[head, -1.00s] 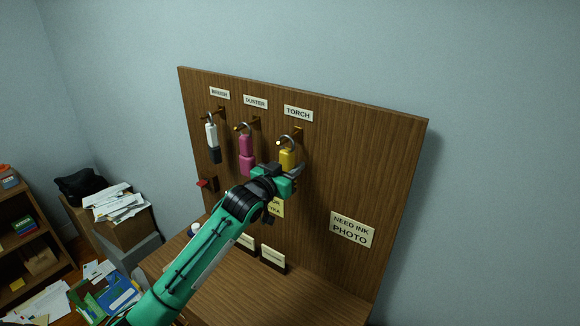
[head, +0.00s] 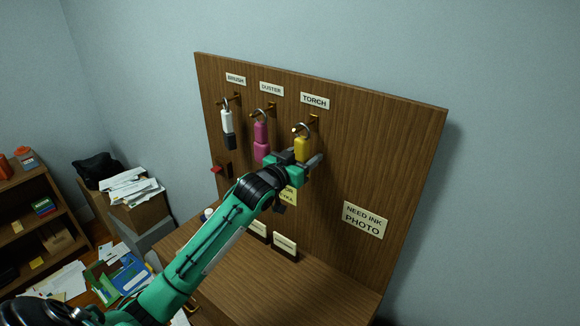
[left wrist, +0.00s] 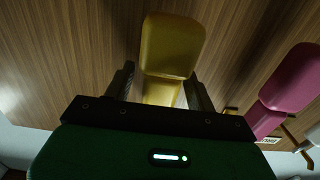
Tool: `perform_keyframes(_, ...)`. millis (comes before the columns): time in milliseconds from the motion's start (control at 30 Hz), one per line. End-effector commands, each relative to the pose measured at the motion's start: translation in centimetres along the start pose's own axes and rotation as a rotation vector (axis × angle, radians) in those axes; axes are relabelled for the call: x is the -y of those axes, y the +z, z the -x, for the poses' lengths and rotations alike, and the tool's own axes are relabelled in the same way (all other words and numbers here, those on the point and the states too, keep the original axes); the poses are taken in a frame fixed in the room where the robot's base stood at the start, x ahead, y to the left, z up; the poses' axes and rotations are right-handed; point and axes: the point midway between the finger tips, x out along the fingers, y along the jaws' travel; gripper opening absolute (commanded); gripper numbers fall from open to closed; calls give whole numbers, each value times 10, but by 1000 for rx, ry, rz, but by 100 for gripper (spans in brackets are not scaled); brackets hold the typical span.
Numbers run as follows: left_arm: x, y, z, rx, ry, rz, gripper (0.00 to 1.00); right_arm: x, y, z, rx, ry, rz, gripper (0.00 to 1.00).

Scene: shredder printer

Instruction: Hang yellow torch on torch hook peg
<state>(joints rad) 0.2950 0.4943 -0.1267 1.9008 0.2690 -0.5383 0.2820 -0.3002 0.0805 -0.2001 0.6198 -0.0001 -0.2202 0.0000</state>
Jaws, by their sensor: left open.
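The yellow torch (head: 302,148) hangs by its ring at the peg (head: 313,121) under the TORCH label (head: 315,101) on the wooden board. The ring appears to be around the peg. My left gripper (head: 304,161) is open, with its fingers at either side of the torch's lower part. In the left wrist view the torch (left wrist: 170,50) stands between the two fingers (left wrist: 160,88), with a gap visible on at least one side. The torch's lower end is partly hidden by the gripper in the head view. My right gripper is not in view.
A pink duster (head: 261,142) and a white and black brush (head: 228,128) hang on pegs to the left. A NEED INK PHOTO note (head: 364,220) is on the board's right. Small signs stand on the wooden desk (head: 240,285) below. The board's right side is otherwise clear.

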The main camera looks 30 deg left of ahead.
Motion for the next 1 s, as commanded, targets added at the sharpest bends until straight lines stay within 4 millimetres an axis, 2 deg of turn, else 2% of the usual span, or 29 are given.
perform_keyframes(167, 0, 5, 29, -1, 1, -2, 56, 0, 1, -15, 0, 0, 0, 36)
perform_keyframes(400, -1, 5, 81, 0, 2, -3, 56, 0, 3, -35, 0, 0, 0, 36)
perform_keyframes(600, 0, 3, 115, -1, 1, -2, 56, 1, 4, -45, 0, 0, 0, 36)
perform_keyframes(800, 0, 1, 129, 0, 1, 0, 56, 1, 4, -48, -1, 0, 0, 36)
perform_keyframes(1000, -1, 1, 131, 2, 0, 0, 56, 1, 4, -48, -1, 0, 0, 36)
